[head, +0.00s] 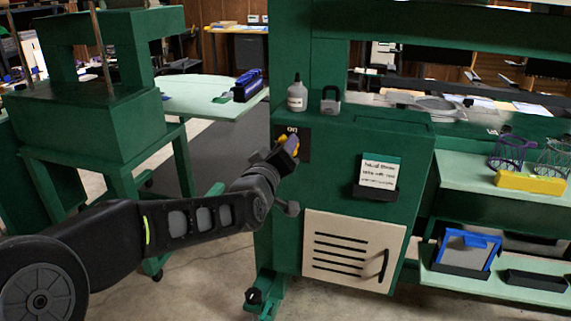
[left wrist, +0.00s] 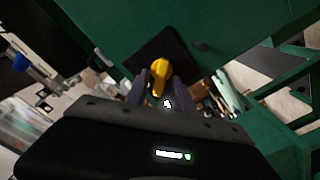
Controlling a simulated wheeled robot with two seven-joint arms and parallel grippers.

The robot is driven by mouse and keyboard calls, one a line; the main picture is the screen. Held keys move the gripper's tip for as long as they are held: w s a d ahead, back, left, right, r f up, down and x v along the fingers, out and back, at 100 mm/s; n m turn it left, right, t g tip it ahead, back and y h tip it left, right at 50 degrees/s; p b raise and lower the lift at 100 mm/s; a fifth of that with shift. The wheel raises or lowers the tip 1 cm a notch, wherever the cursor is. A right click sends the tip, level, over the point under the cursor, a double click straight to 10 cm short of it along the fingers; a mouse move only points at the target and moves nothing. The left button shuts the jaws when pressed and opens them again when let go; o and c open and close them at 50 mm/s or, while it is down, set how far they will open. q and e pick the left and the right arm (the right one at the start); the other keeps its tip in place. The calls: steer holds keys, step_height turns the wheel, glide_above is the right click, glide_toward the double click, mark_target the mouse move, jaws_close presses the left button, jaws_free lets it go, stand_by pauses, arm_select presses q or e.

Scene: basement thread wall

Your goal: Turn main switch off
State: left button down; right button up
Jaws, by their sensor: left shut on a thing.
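The main switch has a black plate (head: 304,146) on the front of the green machine cabinet, with small white lettering at its top that looks like "ON". Its yellow handle (head: 291,142) shows just at the tip of my left gripper (head: 285,153). In the left wrist view the yellow handle (left wrist: 158,72) sits between the two dark fingers of my left gripper (left wrist: 158,88), which is shut on it. The black plate (left wrist: 165,48) lies behind it. The gripper hides part of the plate in the head view. My right gripper is not in view.
A card in a black holder (head: 376,175) and a cream vented door (head: 354,250) are on the cabinet front. Shelves with a yellow box (head: 530,181) are at right; a green machine stands left.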

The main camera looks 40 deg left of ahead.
arm_select(q)
steer(key=shift+s+a+f+n+b, duration=0.1)
steer(key=shift+f+n+b, duration=0.05)
steer(key=shift+n+b, duration=1.5)
steer(key=shift+w+a+f+n+b, duration=0.1)
steer(key=shift+f+n+b, duration=0.1)
steer(key=shift+n+b, duration=1.5)
steer(key=shift+s+f+n+b, duration=0.1)
steer(key=shift+f+n+b, duration=0.05)
steer(key=shift+n+b, duration=1.5)
steer(key=c, duration=1.4)
jaws_free()
steer(key=shift+c, duration=0.2)
